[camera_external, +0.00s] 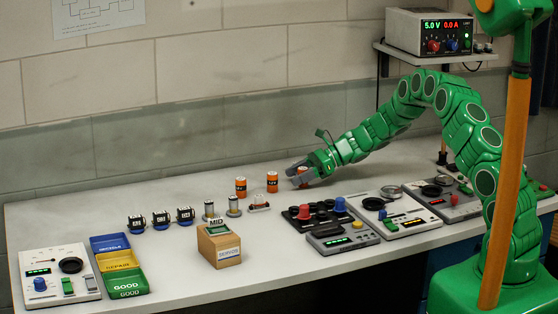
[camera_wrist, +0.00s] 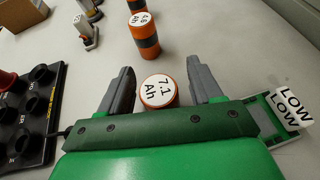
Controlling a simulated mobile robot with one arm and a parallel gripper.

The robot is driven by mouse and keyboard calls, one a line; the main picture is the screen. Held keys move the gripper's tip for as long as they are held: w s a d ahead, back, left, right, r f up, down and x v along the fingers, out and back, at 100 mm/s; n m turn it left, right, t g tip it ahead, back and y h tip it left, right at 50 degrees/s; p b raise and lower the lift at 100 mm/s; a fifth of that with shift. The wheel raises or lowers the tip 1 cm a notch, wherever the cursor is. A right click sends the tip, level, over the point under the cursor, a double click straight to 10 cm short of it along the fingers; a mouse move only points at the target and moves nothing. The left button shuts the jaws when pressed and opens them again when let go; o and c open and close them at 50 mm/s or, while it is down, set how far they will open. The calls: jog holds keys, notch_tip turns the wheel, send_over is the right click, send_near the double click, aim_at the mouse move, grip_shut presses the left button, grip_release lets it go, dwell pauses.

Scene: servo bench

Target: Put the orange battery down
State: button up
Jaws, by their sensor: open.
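An orange battery (camera_wrist: 158,92) with a white top reading 7.1 Ah stands upright between my gripper's open fingers in the wrist view, with gaps on both sides. It also shows in the external view (camera_external: 302,171), partly hidden by my gripper (camera_external: 299,172). My gripper (camera_wrist: 166,88) is open around it. A second orange battery (camera_wrist: 144,36) with a dark band stands just beyond, and it shows in the external view (camera_external: 272,182). A third orange battery (camera_external: 241,187) stands further left in the row.
A black socket block (camera_wrist: 25,115) with red and blue knobs is close on the left in the wrist view; it also shows in the external view (camera_external: 318,217). A tag reading LOW (camera_wrist: 293,108) is beside my gripper's right. Bench space behind the batteries is clear.

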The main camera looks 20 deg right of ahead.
jog(key=shift+d+r, duration=0.1)
jog(key=shift+r, duration=0.1)
jog(key=v, duration=1.1)
jog(key=shift+d+r, duration=0.2)
jog(key=shift+d, duration=0.15)
jog(key=shift+s, duration=0.1)
jog(key=s+a+r+n+g+h, duration=0.15)
jog(key=s+r+n, duration=0.25)
jog(key=s, duration=0.4)
jog(key=s+r+n+g+h, duration=0.1)
jog(key=s+r+n+g, duration=0.15)
jog(key=s+r, duration=0.4)
jog(key=s+a+r+n+g+h, duration=0.1)
jog(key=s+r+n+h, duration=0.2)
jog(key=s, duration=0.6)
jog(key=s+d+n+h, duration=0.2)
jog(key=s+d, duration=0.4)
jog(key=s, duration=0.4)
jog(key=s+d+n+h, duration=0.3)
jog(key=s+d+n, duration=0.2)
jog(key=s, duration=0.5)
jog(key=s+d+r+n+t+h, duration=0.1)
jog(key=s+d+n+h, duration=0.2)
jog(key=s+d, duration=0.4)
jog(key=s, duration=0.3)
jog(key=shift+d, duration=0.15)
jog(key=shift+r, duration=0.1)
